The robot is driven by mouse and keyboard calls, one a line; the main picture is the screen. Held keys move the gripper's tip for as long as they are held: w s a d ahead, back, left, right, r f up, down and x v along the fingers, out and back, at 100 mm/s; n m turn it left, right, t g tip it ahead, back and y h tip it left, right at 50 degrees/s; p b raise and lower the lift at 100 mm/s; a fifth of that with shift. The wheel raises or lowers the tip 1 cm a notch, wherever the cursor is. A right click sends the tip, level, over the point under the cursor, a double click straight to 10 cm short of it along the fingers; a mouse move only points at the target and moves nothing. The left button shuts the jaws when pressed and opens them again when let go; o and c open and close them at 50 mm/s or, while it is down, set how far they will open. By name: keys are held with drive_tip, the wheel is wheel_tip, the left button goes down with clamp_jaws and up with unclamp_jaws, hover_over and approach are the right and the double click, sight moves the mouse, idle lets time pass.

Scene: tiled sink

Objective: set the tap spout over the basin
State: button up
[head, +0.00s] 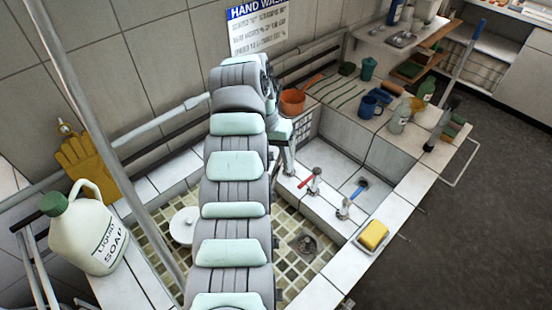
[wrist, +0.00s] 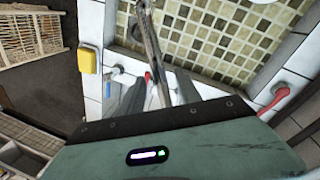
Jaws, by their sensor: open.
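My gripper (head: 288,168) is low over the divider between the two basins, near the red tap handle (head: 308,180). In the wrist view its fingers (wrist: 160,82) are apart. A worn metal bar (wrist: 150,35), apparently the tap spout, runs between or beyond them towards the mosaic basin (wrist: 220,30); I cannot tell whether they touch it. In the head view I cannot make out the spout, and my arm covers part of the mosaic basin (head: 290,225). A blue tap handle (head: 350,200) stands right of the red one. The white basin (head: 335,150) lies beyond the divider.
A yellow sponge (head: 373,235) rests in a dish on the right rim. An orange pot (head: 292,102), a blue mug (head: 369,107) and bottles (head: 400,115) stand on the far ledge. A soap jug (head: 85,235) stands at left. The white basin's interior looks mostly clear.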

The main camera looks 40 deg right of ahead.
drive_tip(key=shift+f, duration=0.1)
clamp_jaws()
idle(0.5)
idle(1.0)
